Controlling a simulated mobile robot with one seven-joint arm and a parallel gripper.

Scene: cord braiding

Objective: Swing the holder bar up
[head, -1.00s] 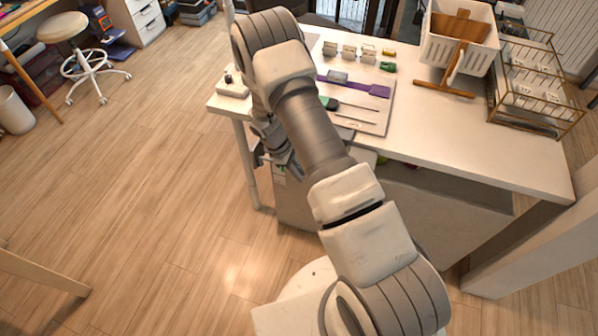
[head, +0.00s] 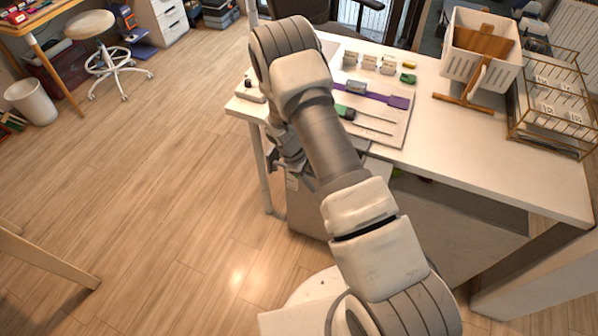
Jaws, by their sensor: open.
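A purple bar (head: 398,101) lies across a pale board (head: 398,138) on the white table; I cannot tell for sure whether it is the holder bar. A tool with a green handle (head: 345,112) and thin metal rods lie on the same board. My arm crosses in front of the board's left part and hides some of it. My gripper (head: 278,163) hangs beside the table's front left edge, partly hidden by my arm. It is open and apart from the purple bar; nothing shows between its fingers.
Small blocks (head: 369,60) stand in a row behind the board, with a green piece (head: 408,78) nearby. A white crate (head: 482,47), a wooden stand (head: 470,103) and a wire rack (head: 552,120) occupy the table's right.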

